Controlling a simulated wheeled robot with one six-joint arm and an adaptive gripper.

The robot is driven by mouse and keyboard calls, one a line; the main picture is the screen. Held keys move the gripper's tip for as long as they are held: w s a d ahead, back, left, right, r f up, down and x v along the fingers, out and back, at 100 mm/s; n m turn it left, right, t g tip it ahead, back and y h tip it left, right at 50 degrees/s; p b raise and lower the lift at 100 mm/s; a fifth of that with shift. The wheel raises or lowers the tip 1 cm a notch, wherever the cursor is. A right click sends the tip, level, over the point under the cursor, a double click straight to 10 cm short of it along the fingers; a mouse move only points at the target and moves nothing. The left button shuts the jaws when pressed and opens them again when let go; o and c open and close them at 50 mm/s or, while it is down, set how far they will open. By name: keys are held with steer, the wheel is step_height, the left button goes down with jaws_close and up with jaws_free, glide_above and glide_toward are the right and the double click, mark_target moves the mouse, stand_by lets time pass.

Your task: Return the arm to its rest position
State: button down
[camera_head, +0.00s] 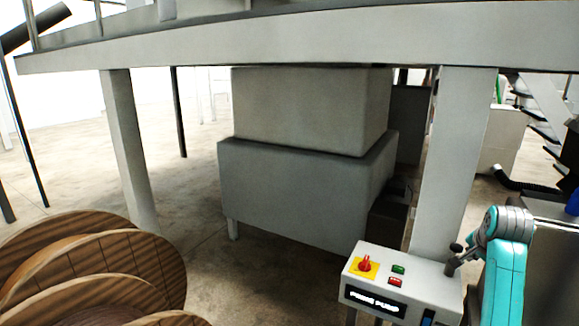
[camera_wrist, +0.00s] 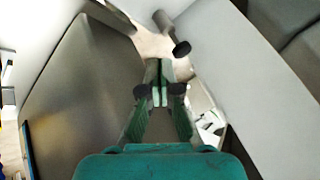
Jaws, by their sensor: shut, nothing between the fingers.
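My teal and grey arm (camera_head: 505,262) rises at the right of the head view, bent over at a grey joint.
The box carries a red knob on a yellow plate (camera_head: 366,265), a green button (camera_head: 398,269) and a red button (camera_head: 394,282). Wooden spools (camera_head: 110,262) stand lower left. White posts (camera_head: 455,160) hold up a platform. Open floor lies at left.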

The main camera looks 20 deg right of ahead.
steer(key=s+a+f+n+t, duration=0.25)
steer(key=a+f+n, duration=0.25)
steer(key=a+f, duration=1.7)
steer(key=s+a+f+n+t+y, duration=0.1)
steer(key=s+a+f+n+t, duration=0.15)
steer(key=s+a+f, duration=0.5)
steer(key=s+a+r+n+t+y, duration=0.2)
steer(key=s+a+n, duration=0.3)
steer(key=s+a, duration=0.9)
steer(key=s+a+r+n+t+y, duration=0.1)
steer(key=s+a+r+n, duration=0.1)
steer(key=s+r, duration=0.4)
steer(key=s+a+r+n+t+y, duration=0.1)
steer(key=s+a+r+n, duration=0.2)
steer(key=s+r, duration=0.3)
steer(key=s+a, duration=0.1)
steer(key=s, duration=0.2)
steer(key=shift+s, duration=0.25)
steer(key=shift+a, duration=0.1)
stand_by(0.6)
